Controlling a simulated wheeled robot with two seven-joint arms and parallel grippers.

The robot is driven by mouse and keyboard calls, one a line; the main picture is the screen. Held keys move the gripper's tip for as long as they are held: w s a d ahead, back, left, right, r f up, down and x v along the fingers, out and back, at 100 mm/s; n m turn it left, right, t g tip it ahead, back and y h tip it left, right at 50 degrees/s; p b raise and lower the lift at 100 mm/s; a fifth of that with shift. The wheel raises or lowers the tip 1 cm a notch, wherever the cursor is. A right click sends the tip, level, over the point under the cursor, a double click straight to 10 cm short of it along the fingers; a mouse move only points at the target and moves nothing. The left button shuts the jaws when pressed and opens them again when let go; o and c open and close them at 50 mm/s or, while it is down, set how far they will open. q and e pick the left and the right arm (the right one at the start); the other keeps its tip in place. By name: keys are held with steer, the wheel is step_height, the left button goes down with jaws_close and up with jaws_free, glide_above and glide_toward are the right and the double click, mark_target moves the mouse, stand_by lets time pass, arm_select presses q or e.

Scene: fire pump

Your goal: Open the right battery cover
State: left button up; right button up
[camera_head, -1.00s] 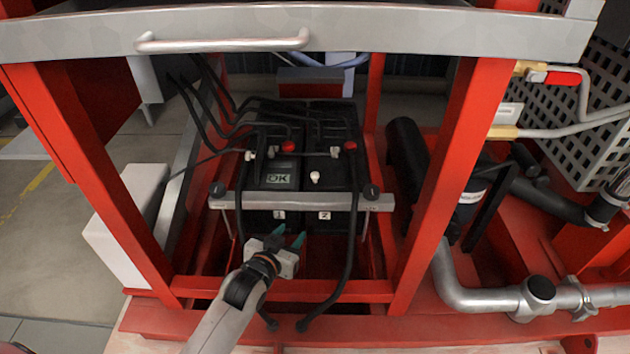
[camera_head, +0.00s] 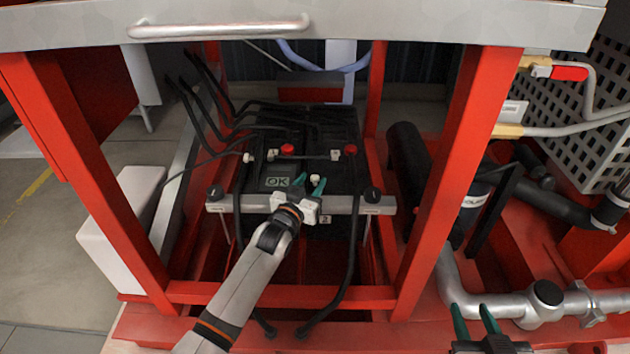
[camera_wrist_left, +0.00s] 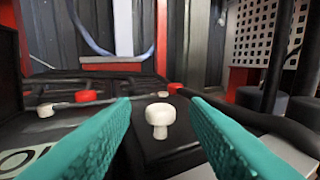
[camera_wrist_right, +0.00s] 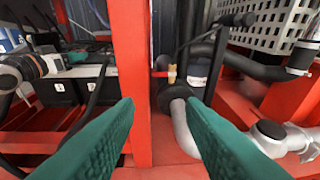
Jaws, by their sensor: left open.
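The right battery cover (camera_head: 338,178) is black and lies flat on the battery labelled 2, behind a grey crossbar. A small white knob (camera_head: 315,178) stands on its front part and also shows in the left wrist view (camera_wrist_left: 160,118). My left gripper (camera_head: 310,184) is open over the front of the batteries, its teal fingers pointing at the knob. In the left wrist view the knob appears between the fingers, apart from both. My right gripper (camera_head: 474,312) is open and empty at the bottom right, before the grey pipe, far from the cover.
The grey crossbar (camera_head: 232,204) with black end knobs spans the battery fronts. Red posts (camera_head: 447,180) stand at both sides, and a grey top panel with a handle (camera_head: 220,26) hangs above. Black cables (camera_head: 353,250) run down in front. Red terminal caps (camera_head: 287,149) sit farther back.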

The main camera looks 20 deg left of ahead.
mark_target(314, 180)
arm_select(q)
steer(key=shift+w+d+b, duration=0.2)
steer(key=shift+w+b, duration=0.1)
steer(key=shift+w, duration=1.2)
arm_select(e)
steer(key=r+t, duration=0.1)
steer(key=r, duration=0.1)
steer(key=w+r+t, duration=0.1)
steer(key=shift+a+r+t+y, duration=0.25)
steer(key=shift+a+t+y, duration=0.05)
steer(key=shift+a+y, duration=0.1)
arm_select(q)
steer(key=shift+c, duration=0.2)
jaws_close()
